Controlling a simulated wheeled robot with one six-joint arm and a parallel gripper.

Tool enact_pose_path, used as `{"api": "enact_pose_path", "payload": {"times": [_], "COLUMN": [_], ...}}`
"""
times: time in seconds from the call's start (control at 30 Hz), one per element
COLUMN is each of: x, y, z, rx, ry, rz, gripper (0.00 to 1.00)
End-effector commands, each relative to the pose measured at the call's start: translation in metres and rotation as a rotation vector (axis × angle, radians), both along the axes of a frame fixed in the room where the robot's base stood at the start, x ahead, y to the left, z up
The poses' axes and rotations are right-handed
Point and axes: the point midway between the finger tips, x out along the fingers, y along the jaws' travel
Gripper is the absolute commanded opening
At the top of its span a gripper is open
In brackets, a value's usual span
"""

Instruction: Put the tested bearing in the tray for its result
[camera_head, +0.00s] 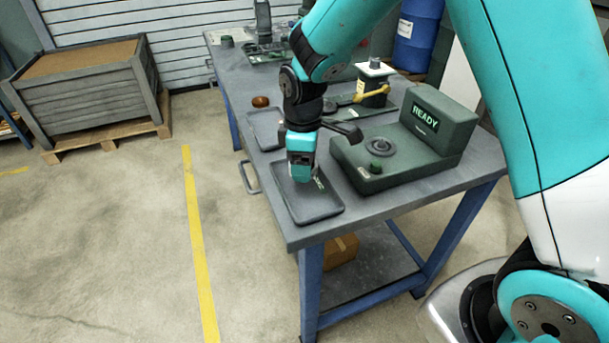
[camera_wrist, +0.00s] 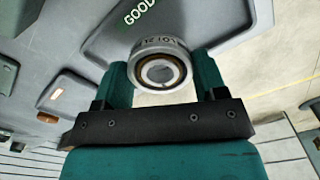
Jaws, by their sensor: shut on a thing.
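My gripper (camera_head: 302,172) is shut on a ring-shaped bearing (camera_wrist: 161,48), seen between the two fingers in the wrist view with lettering on its silver side. In the head view the gripper hangs over the near dark tray (camera_head: 316,208) at the table's front edge. The wrist view shows the word GOOD on this tray (camera_wrist: 105,45). The bearing is largely hidden in the head view, and I cannot tell whether it touches the tray. A second tray (camera_head: 263,136) lies farther back along the same edge.
A green tester (camera_head: 410,150) with a READY display stands right of the near tray. A reddish-brown round item (camera_head: 260,101) sits behind the far tray. A black container with a yellow handle (camera_head: 374,85) stands behind the tester. A wooden crate (camera_head: 90,92) stands on the floor left.

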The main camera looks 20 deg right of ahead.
Motion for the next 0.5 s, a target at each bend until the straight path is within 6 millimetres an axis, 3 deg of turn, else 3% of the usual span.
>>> {"api": "enact_pose_path", "payload": {"times": [0.3,0.5], "x": [0.0,0.0], "y": [-0.001,-0.001], "z": [-0.041,-0.046], "rx": [-0.001,0.0], "ry": [0.003,-0.001], "rz": [-0.002,-0.002], "gripper": [0.3,0.3]}}
